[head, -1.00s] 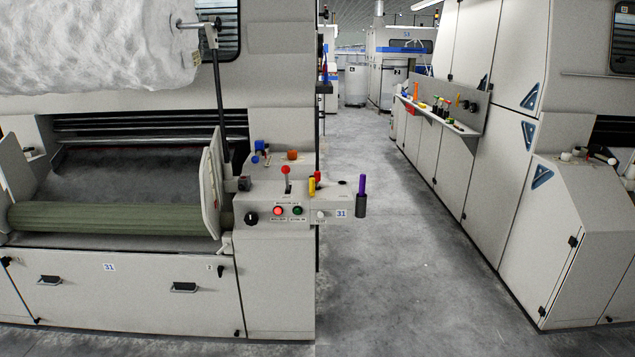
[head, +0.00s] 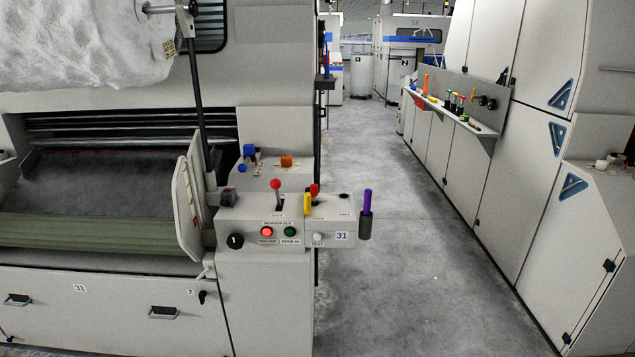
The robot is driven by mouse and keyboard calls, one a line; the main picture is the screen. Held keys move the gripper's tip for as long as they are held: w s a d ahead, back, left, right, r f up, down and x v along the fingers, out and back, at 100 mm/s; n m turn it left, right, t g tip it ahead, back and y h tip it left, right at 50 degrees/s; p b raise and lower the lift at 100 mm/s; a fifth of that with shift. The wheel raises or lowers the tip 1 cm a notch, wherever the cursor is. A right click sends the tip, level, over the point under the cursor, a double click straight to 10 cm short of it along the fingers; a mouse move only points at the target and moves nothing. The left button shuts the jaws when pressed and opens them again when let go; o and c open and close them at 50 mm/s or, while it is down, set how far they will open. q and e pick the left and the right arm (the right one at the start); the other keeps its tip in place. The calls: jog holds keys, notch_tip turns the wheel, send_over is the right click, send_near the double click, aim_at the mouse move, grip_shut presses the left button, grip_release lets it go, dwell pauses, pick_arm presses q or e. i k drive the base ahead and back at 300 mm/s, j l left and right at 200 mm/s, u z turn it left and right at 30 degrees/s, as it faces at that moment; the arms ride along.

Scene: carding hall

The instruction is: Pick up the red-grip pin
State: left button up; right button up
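A small red grip (head: 315,189) shows on the control box at the end of machine 31, partly hidden behind a yellow grip (head: 307,204). It looks like the red-grip pin, but its lower part is hidden. A red ball knob (head: 276,184) on a lever stands to its left on the same box. A purple grip (head: 367,202) stands upright in a dark holder (head: 365,226) at the box's right end. Neither of my grippers is in view.
The control box (head: 262,240) carries a red and a green button and a black dial. A wall shelf (head: 470,125) at right holds several small coloured items, too small to name surely. The grey aisle floor (head: 400,270) between the machines is clear.

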aim_at(314, 188)
jog(key=i+l, duration=0.1)
jog(key=i, duration=0.4)
jog(key=i+l, duration=0.1)
jog(key=i, duration=0.4)
jog(key=i+l, duration=0.15)
jog(key=i, duration=0.3)
